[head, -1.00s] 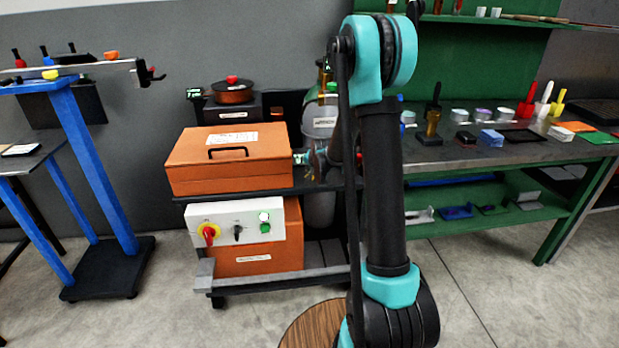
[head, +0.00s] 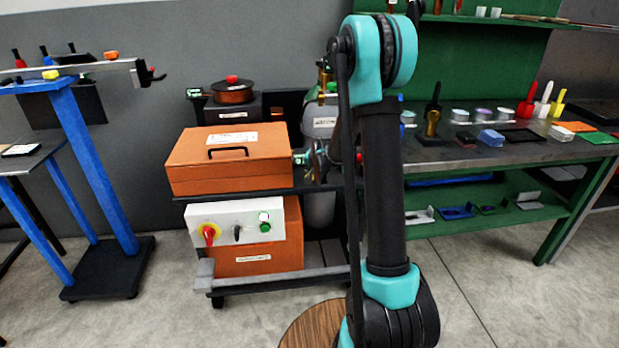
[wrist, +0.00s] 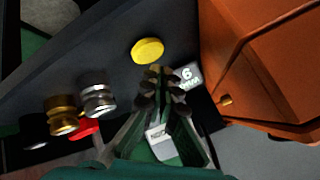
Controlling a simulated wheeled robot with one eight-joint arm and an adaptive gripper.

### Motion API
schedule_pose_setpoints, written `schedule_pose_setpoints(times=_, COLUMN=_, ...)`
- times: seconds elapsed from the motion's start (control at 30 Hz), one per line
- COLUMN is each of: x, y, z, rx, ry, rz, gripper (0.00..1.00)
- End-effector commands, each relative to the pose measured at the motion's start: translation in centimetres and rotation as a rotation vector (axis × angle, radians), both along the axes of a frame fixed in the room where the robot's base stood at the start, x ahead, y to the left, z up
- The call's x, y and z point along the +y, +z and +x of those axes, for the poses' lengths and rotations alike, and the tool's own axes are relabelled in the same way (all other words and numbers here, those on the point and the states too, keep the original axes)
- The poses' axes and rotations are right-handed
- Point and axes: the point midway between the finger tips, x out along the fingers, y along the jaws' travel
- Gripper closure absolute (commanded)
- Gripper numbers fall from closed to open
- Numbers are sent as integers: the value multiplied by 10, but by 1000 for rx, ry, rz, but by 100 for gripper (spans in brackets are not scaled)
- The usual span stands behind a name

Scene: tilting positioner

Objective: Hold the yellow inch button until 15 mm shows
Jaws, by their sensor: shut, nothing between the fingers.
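In the wrist view a round yellow button (wrist: 148,51) sits on a dark grey surface. My gripper (wrist: 158,77) is shut and empty, with its fingertips just below the button in the picture. I cannot tell whether they touch it. Right beside the fingertips a small grey display (wrist: 187,76) shows a 6 with smaller letters under it, seemingly mm. A small white label (wrist: 157,138) shows between the fingers, its text hard to read. In the head view my gripper (head: 317,164) is small and partly hidden behind my arm, and the button cannot be made out.
A silver knob (wrist: 97,93), a brass knob (wrist: 63,115) and a red part (wrist: 84,129) stand left of my fingers. An orange box (wrist: 265,65) is close on the right; it also shows in the head view (head: 243,158). A control panel (head: 236,228) is below it.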

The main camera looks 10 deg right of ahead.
Motion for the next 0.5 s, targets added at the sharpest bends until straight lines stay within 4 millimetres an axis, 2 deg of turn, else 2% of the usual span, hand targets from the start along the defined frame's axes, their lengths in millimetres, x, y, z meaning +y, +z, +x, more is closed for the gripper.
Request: schedule_pose_setpoints(times=0.5, x=0, y=-8, z=0, rx=0, ry=0, rz=0, gripper=100)
